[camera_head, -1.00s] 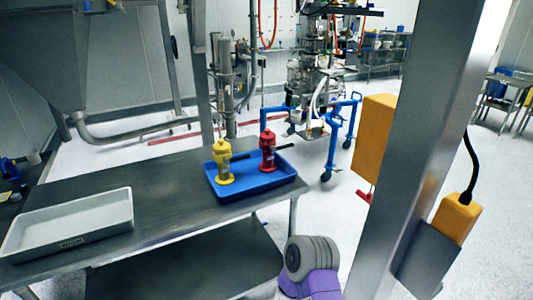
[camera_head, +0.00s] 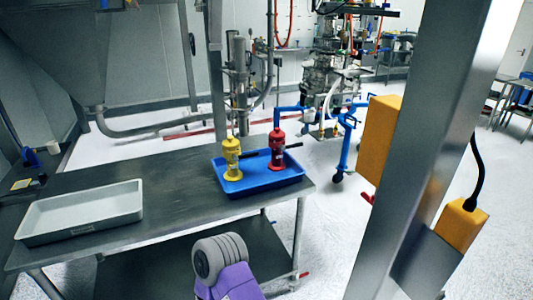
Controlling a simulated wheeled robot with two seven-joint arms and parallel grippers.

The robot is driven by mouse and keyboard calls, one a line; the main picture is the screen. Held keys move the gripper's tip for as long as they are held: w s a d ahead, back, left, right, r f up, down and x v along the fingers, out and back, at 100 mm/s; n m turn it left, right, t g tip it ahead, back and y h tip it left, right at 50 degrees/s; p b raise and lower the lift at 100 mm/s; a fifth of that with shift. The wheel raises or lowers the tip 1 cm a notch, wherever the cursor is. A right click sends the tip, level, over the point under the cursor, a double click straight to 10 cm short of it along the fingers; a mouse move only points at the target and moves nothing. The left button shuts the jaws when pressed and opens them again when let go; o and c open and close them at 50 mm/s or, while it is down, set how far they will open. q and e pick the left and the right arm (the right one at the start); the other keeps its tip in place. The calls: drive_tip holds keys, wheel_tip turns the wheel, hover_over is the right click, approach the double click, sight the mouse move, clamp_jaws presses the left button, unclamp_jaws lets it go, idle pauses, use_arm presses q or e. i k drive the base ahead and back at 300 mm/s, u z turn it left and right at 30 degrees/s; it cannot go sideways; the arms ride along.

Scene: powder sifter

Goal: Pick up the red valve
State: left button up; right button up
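The red valve (camera_head: 277,150) stands upright in the blue tray (camera_head: 240,189) on the metal table, with a dark handle pointing right. A yellow valve (camera_head: 232,160) stands to its left in the same tray, with a dark handle also pointing right. A grey and purple part of my arm shows at the bottom centre, in front of the table and apart from the valves. Neither of my grippers is in view.
An empty light grey tray (camera_head: 82,210) lies on the left of the metal table (camera_head: 170,180). A steel post (camera_head: 425,150) with orange boxes (camera_head: 380,140) stands at the right. A blue-framed cart (camera_head: 343,150) stands behind. The table between the trays is clear.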

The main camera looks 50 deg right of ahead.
sight(275, 164)
drive_tip(key=k, duration=1.25)
drive_tip(key=z, duration=3.7)
drive_tip(key=i, duration=3.35)
drive_tip(key=u, duration=2.3)
drive_tip(key=i, duration=2.25)
